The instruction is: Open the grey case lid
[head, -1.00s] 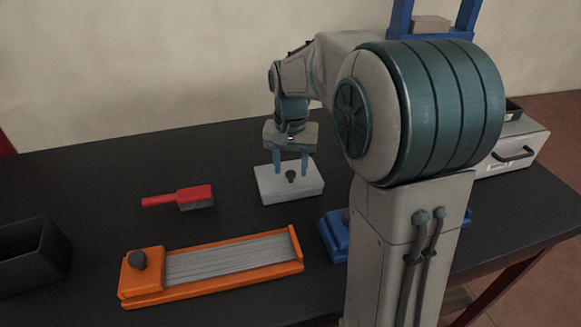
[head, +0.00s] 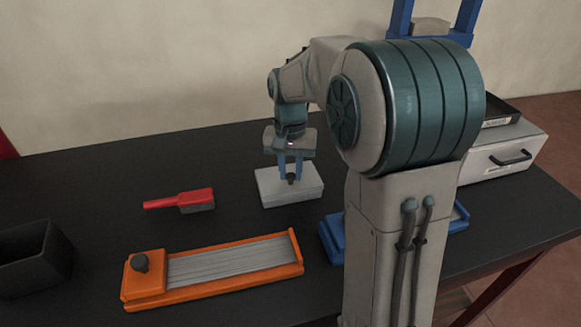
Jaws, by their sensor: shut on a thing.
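The grey case (head: 272,197) is a light grey box on the black table, with its lid (head: 309,175) on and a small dark knob (head: 291,179) on top. My gripper (head: 291,180) points straight down from above. Its blue fingers are shut on the knob, one on each side. The lid lies flat and looks closed on the case. The fingers hide part of the knob.
A red-handled brush (head: 180,201) lies left of the case. An orange tray with grey strips (head: 155,292) is in front, a dark open bin (head: 45,262) at far left. A blue object (head: 333,238) and a grey drawer unit (head: 513,155) stand to the right, partly behind my arm.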

